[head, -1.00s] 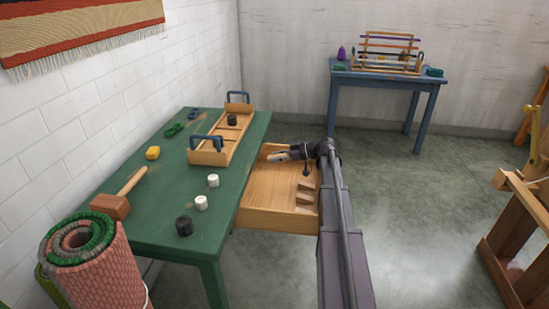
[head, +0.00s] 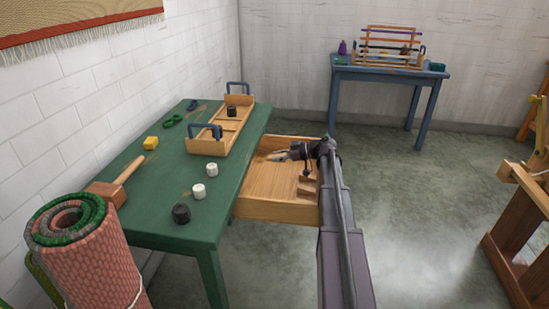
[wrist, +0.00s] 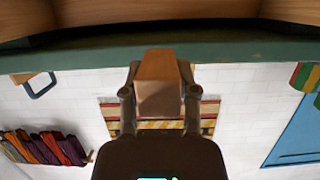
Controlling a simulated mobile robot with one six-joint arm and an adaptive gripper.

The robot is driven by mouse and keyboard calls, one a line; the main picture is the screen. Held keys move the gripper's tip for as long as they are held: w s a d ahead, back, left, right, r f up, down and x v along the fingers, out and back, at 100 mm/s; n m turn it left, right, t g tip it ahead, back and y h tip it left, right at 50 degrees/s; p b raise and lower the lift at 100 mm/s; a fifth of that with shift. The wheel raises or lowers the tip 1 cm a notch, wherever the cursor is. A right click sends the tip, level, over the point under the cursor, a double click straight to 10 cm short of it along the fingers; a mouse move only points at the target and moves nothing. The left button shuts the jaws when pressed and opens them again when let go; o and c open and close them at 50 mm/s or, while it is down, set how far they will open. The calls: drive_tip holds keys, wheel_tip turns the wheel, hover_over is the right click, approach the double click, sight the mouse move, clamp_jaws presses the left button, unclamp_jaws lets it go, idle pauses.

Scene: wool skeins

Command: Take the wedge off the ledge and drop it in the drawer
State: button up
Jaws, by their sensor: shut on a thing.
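My gripper (head: 283,156) is over the open wooden drawer (head: 275,209), which sticks out from the right side of the green table. In the wrist view my gripper (wrist: 160,72) is shut on the wedge (wrist: 158,97), a brown wooden block with a lighter sloping face, between its two fingers. In the head view the wedge is too small to make out clearly. Brown wooden pieces (head: 308,187) lie inside the drawer near its right side. My arm covers part of the drawer's right edge. I cannot tell which part is the ledge.
The green table (head: 165,205) holds a wooden tray (head: 208,146) with blue handles, a mallet (head: 108,190), a yellow block (head: 151,142), white pieces (head: 198,191) and a black piece (head: 181,214). A rolled rug (head: 90,255) stands at the near left. Floor right of the drawer is clear.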

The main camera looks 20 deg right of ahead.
drive_tip(key=o, duration=1)
